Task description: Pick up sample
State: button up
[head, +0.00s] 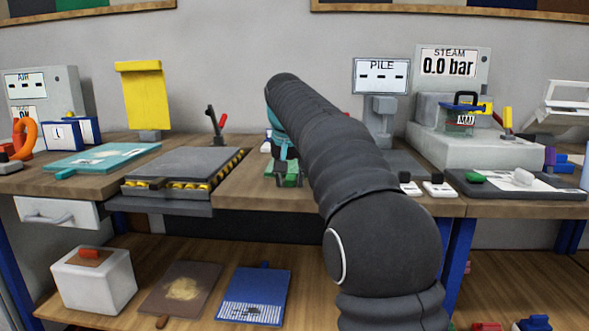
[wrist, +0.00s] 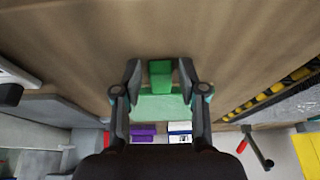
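A green piece, likely the sample, lies on the wooden bench. In the wrist view it has a paler green flat part (wrist: 158,106) and a darker green tab (wrist: 160,74). In the head view, parts of the green piece (head: 287,180) show beside my arm, which hides the rest. My gripper (wrist: 160,72) is open, one dark finger on each side of the tab, with a visible gap on both sides. I cannot tell how high the fingertips are above the bench. In the head view, my arm hides most of the gripper.
A grey plate press with a striped edge (head: 182,168) stands left of the green piece. A teal paddle-shaped piece (head: 95,160) lies further left. The PILE display (head: 381,76) and steam station (head: 465,135) stand right. Purple (wrist: 143,129) and white-blue (wrist: 180,128) items sit behind the green piece.

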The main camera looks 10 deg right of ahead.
grip_shut()
jog(key=shift+r, duration=0.15)
